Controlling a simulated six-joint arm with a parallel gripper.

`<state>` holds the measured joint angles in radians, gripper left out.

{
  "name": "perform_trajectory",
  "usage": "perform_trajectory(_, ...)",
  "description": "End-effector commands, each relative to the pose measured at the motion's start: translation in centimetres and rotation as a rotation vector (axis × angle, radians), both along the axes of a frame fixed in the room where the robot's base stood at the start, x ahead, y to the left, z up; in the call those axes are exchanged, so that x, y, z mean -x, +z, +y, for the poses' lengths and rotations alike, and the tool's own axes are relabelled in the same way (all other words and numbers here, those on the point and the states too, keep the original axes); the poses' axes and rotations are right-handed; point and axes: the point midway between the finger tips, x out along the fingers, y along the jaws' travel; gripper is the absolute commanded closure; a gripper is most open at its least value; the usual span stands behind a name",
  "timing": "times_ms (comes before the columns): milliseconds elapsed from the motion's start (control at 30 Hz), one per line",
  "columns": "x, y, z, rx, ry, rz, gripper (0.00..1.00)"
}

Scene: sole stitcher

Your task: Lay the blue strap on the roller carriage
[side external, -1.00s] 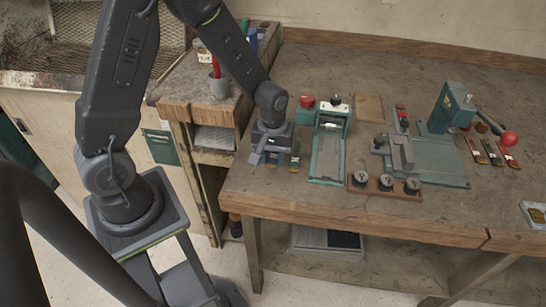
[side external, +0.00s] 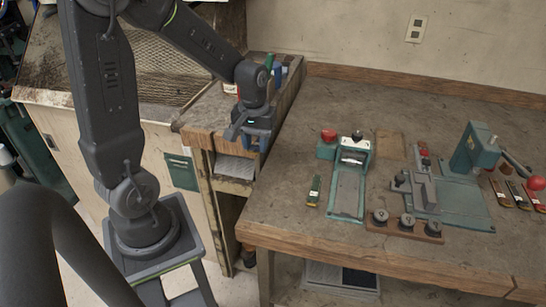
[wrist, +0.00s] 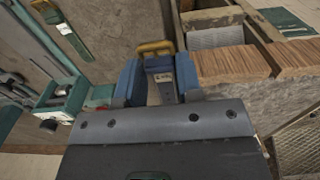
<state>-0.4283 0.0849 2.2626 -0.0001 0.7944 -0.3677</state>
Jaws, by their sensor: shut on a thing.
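My gripper (side external: 258,138) is raised above the bench's left end, near the wooden side shelf. In the wrist view my gripper (wrist: 158,80) is shut on the blue strap (wrist: 160,66), between its two blue fingers.
A green strap (side external: 314,190) lies on the bench left of the bed. A wooden block with several dark knobs (side external: 405,226) sits in front. A green press (side external: 474,150) and several straps (side external: 516,193) are at right. The shelf unit (side external: 232,165) stands close to my gripper.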

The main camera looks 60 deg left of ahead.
Motion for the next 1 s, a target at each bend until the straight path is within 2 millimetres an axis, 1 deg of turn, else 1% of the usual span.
perform_trajectory(100, 0.4, 0.5, 0.7, 0.000, 0.002, -0.001, 0.94)
perform_trajectory(200, 0.2, 0.6, 0.7, -0.001, -0.002, -0.001, 0.94)
perform_trajectory(267, -0.6, 0.7, 0.3, 0.000, -0.005, 0.000, 0.94)
perform_trajectory(367, -2.9, 1.0, -1.2, 0.001, -0.012, -0.001, 0.94)
perform_trajectory(467, -6.3, 1.3, -4.0, 0.001, -0.018, -0.001, 0.94)
perform_trajectory(500, -7.6, 1.4, -5.4, 0.001, -0.020, 0.001, 0.94)
perform_trajectory(567, -9.5, 1.6, -7.7, 0.000, -0.021, 0.000, 0.94)
perform_trajectory(600, -10.5, 1.6, -9.2, 0.000, -0.021, 0.000, 0.94)
perform_trajectory(667, -11.9, 1.7, -11.5, 0.000, -0.021, 0.000, 0.94)
perform_trajectory(700, -12.6, 1.7, -12.9, 0.000, -0.020, 0.000, 0.94)
perform_trajectory(833, -14.2, 1.7, -16.7, 0.001, -0.017, -0.001, 0.94)
perform_trajectory(900, -14.6, 1.7, -18.1, 0.000, -0.015, 0.000, 0.94)
perform_trajectory(1000, -14.9, 1.3, -19.2, 0.000, -0.013, 0.001, 0.94)
